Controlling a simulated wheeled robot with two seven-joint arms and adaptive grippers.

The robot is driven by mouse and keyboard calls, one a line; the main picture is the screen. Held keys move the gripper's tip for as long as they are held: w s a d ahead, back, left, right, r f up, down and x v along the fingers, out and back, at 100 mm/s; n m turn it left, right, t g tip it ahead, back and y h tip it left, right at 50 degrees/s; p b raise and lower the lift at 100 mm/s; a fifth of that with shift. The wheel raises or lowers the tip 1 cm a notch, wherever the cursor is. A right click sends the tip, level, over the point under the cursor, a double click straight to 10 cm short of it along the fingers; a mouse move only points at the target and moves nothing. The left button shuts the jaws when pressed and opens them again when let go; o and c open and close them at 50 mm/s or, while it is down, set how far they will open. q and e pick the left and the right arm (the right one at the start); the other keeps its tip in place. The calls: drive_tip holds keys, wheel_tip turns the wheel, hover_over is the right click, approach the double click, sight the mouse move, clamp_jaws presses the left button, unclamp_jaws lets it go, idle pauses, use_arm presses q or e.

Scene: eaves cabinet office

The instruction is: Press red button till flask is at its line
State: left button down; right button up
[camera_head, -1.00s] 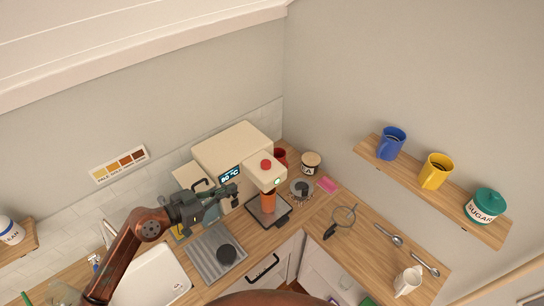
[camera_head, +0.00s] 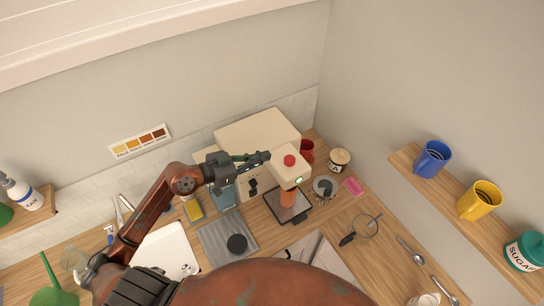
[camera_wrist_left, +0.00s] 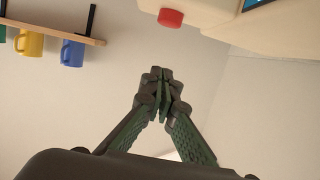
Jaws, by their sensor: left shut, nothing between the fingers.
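The red button (camera_head: 289,160) sits on top of the front part of the cream machine (camera_head: 258,128). It also shows at the top of the left wrist view (camera_wrist_left: 170,18). An orange-red flask (camera_head: 288,198) stands under the machine's spout on a dark tray (camera_head: 298,214); its line and fill level are too small to make out. My left gripper (camera_head: 266,156) is shut and empty, just left of the button and apart from it. In the left wrist view its closed fingertips (camera_wrist_left: 160,74) are short of the button. My right gripper is not in view.
A red mug (camera_head: 307,150), a labelled jar (camera_head: 340,160) and a grey round dish (camera_head: 325,187) stand right of the machine. A wall shelf (camera_head: 405,158) holds a blue mug (camera_head: 433,159) and a yellow mug (camera_head: 479,200).

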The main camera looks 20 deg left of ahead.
sight(290, 160)
use_arm(q)
drive_tip(key=p+x, duration=0.1)
drive_tip(key=x, duration=0.5)
drive_tip(key=shift+w+d+r, duration=0.1)
drive_tip(key=shift+w+d, duration=0.1)
drive_tip(key=shift+p+x, duration=0.3)
drive_tip(key=shift+x, duration=0.55)
drive_tip(key=f, duration=0.3)
drive_tip(key=shift+w+d, duration=0.15)
drive_tip(key=shift+w, duration=0.1)
drive_tip(key=shift+s+f, duration=0.15)
drive_tip(key=shift+f, duration=0.6)
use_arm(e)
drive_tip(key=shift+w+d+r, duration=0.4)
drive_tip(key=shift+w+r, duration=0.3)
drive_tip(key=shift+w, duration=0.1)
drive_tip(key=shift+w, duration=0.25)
